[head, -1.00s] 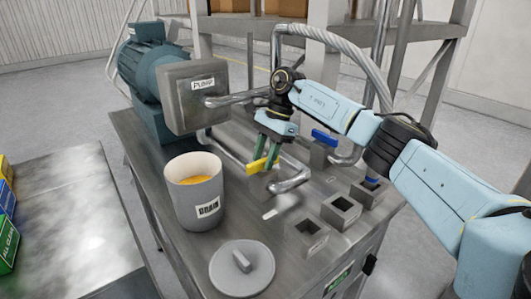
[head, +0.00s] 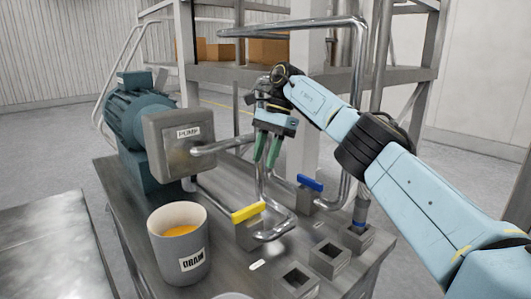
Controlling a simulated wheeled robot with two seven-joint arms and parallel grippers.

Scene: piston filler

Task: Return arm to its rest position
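My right arm reaches in from the right side of the head view. Its gripper (head: 264,160) points down with two green fingers, a narrow gap between them and nothing held. It hangs above and behind the yellow valve handle (head: 248,212), clear of it. The blue valve handle (head: 310,183) sits to the right on its own pipe. My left arm and gripper are not in view.
The pump (head: 180,145) stands at the back left of the metal table (head: 225,268). A grey drain bucket (head: 180,250) with orange contents stands in front. Square sockets (head: 330,258) line the right side. Bent pipes (head: 285,28) rise close to my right arm.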

